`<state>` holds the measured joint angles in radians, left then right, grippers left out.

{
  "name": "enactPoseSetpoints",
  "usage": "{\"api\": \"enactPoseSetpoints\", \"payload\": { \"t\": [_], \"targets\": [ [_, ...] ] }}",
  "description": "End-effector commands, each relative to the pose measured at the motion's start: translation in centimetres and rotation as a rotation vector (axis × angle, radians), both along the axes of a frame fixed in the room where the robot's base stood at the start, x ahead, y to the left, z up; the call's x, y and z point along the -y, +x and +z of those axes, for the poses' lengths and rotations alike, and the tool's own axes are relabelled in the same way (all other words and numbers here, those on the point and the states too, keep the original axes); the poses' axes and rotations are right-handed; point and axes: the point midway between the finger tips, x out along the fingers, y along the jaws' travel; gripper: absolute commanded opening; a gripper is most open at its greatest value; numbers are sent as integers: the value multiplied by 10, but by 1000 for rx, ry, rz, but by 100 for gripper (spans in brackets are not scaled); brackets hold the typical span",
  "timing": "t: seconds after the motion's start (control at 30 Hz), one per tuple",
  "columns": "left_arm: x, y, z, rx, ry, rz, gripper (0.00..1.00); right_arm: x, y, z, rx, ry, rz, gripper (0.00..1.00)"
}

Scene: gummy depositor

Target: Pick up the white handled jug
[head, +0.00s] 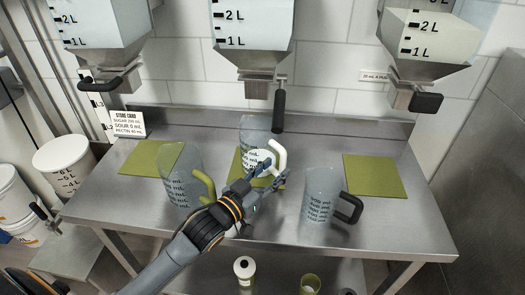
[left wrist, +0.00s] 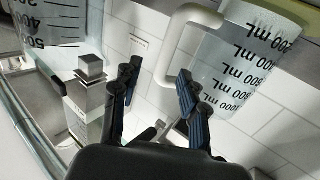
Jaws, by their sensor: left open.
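The white handled jug (head: 255,132) is a clear graduated jug at the back middle of the steel table, below the middle hopper. Its white handle (head: 281,153) points right. My left gripper (head: 262,172) is in front of it and hides its lower part. In the left wrist view the jug (left wrist: 255,62) is at upper right, and its handle (left wrist: 172,48) is just ahead of the open, empty fingers (left wrist: 158,78). The lower end of the handle appears between the fingertips; I cannot tell whether they touch. My right gripper is not in view.
A green-handled jug (head: 178,172) stands left of my left arm and a black-handled jug (head: 318,195) stands right. Hopper lever (head: 279,110) hangs close above the white handle. Green mats lie at left (head: 140,158) and right (head: 374,177); the right one is bare.

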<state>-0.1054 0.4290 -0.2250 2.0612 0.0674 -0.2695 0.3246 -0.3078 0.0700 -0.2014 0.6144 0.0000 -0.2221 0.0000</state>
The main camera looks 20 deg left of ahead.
Motion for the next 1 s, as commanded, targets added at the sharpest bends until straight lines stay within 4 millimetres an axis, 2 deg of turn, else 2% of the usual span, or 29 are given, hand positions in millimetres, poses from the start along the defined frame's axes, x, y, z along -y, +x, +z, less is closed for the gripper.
{"api": "enactPoseSetpoints", "payload": {
  "t": [0.1,0.2,0.4,0.7,0.73,0.77,0.93,1.0],
  "targets": [
    [2,7,2,0,0,0,43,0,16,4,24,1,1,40],
    [3,21,6,2,2,0,43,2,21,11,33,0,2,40],
    [10,48,6,-1,0,0,43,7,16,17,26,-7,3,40],
    [12,53,4,-2,1,-1,43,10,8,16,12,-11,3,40],
    [12,53,4,-2,1,-1,41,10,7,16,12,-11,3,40],
    [12,53,4,-2,1,-1,35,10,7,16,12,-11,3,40],
    [12,53,4,-2,1,0,0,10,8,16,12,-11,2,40],
    [12,53,4,-2,1,0,0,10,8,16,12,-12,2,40]
  ]
}}
